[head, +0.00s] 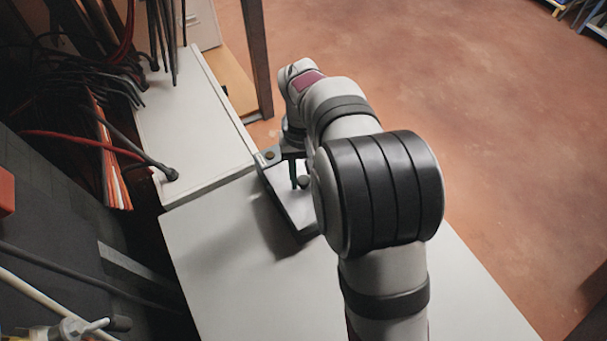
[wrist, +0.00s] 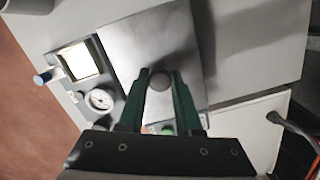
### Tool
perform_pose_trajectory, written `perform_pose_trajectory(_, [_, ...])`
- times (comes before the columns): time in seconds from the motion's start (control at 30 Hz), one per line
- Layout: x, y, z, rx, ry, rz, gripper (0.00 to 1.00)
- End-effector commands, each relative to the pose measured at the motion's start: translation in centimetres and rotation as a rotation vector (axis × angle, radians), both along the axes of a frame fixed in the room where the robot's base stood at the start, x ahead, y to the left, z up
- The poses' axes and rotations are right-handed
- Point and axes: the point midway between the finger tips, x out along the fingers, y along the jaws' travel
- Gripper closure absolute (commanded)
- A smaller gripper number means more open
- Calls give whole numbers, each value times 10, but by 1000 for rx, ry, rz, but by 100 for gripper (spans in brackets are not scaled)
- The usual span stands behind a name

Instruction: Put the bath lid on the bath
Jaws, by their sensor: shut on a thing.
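The bath lid is a flat grey metal plate (wrist: 128,45) with a round dark knob (wrist: 160,81) in its middle. My gripper (wrist: 160,77) is shut on this knob, one green finger on each side. In the head view, the lid (head: 282,203) shows as a dark-edged plate under my gripper (head: 298,182), partly hidden by my arm. In the wrist view, a panel with a screen and a dial (wrist: 101,99), apparently part of the bath, lies just left of the lid. The lid hides what is beneath it; I cannot tell whether it rests on the bath or hangs above it.
The white table (head: 215,255) is bare left of the lid, with a shadow on it. A second white surface (head: 190,120) adjoins it at the back. Dark and red cables (head: 110,75) hang over its left side. A blue-tipped knob (wrist: 43,77) sticks out beside the panel.

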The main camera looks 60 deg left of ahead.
Motion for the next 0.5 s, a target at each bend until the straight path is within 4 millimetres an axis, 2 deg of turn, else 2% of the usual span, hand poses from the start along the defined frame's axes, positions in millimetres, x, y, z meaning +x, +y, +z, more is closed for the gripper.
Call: perform_pose_trajectory(0.5, [0,0,-5,-1,0,0,100])
